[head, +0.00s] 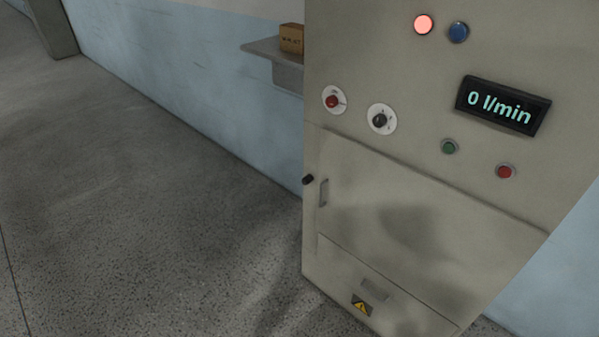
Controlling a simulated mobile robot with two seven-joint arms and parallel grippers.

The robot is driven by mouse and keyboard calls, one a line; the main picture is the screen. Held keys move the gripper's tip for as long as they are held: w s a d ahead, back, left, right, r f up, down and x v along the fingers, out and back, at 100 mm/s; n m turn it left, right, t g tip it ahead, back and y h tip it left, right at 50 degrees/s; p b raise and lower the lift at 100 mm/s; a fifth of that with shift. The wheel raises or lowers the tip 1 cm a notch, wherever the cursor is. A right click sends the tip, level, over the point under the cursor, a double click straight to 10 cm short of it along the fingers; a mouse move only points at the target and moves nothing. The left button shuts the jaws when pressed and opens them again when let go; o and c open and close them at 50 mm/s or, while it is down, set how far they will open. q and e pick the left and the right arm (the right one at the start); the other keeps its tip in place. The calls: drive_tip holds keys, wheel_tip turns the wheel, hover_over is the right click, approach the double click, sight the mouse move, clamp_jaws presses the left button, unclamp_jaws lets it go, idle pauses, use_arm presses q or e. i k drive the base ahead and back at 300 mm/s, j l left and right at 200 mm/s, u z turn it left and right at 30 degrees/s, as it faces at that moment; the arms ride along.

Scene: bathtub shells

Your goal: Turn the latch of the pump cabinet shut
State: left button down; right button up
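The grey-beige pump cabinet (480,60) stands at the right, seen at an angle. Its door (410,220) fills the middle of the front and looks flush with the frame. A grey upright handle (324,193) sits near the door's left edge. A small black knob (308,179) sticks out at the cabinet's left edge, beside the handle. It may be the latch; its turn position is too small to tell. Neither of my grippers is in view.
The panel holds a red knob (333,100), a black knob (380,119), a display (502,106) reading 0 l/min, buttons, and a lit red lamp (423,25). A wall shelf (275,50) carries a box (291,38). The floor at left is clear.

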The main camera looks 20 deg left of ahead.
sight(306, 180)
drive_tip(key=i+j, duration=0.2)
drive_tip(key=j, duration=0.25)
drive_tip(key=i+j+z, duration=0.1)
drive_tip(key=j, duration=0.4)
drive_tip(key=i+j, duration=0.25)
drive_tip(key=j, duration=0.25)
drive_tip(key=i+j+z, duration=0.1)
drive_tip(key=j, duration=0.35)
drive_tip(key=i+j, duration=0.25)
drive_tip(key=j, duration=0.25)
drive_tip(key=i+j+z, duration=0.1)
drive_tip(key=j, duration=0.4)
drive_tip(key=i+j, duration=0.2)
drive_tip(key=j, duration=0.3)
drive_tip(key=i+j+z, duration=0.1)
drive_tip(key=j, duration=0.45)
drive_tip(key=i+l, duration=0.05)
